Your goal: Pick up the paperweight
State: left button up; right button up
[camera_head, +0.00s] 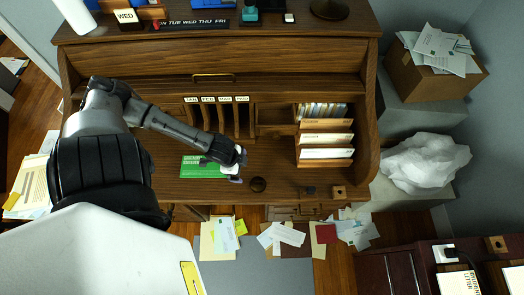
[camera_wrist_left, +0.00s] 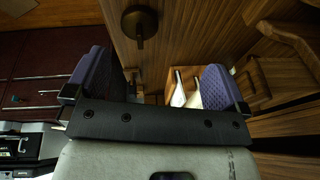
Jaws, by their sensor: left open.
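In the left wrist view a dark round piece with a short stem (camera_wrist_left: 139,23), probably the same object, stands on the wood beyond the fingers. My right gripper is in neither view.
A green card (camera_head: 200,167) lies left of the gripper. A letter rack (camera_head: 325,152) and upright dividers (camera_head: 217,120) stand behind.

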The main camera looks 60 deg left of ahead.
aim_at(258, 181)
pick_arm(q)
jog(key=shift+n+t+h, duration=0.6)
jog(key=shift+n+h, duration=0.2)
jog(key=w+d+f, duration=0.1)
jog(key=f, duration=0.1)
jog(key=w+d+f+b, duration=0.1)
jog(key=w+d+f, duration=0.1)
jog(key=f, duration=0.1)
jog(key=w+d+f+b, duration=0.1)
jog(key=f, duration=0.2)
jog(key=shift+w+d+f, duration=0.1)
jog(key=shift+w+d, duration=0.05)
jog(key=shift+b+x, duration=0.5)
jog(key=shift+x, duration=1.75)
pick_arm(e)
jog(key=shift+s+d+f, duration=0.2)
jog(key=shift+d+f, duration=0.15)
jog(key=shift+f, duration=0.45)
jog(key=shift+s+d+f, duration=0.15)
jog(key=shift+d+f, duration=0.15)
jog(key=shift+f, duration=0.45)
pick_arm(q)
jog(key=c, duration=1.2)
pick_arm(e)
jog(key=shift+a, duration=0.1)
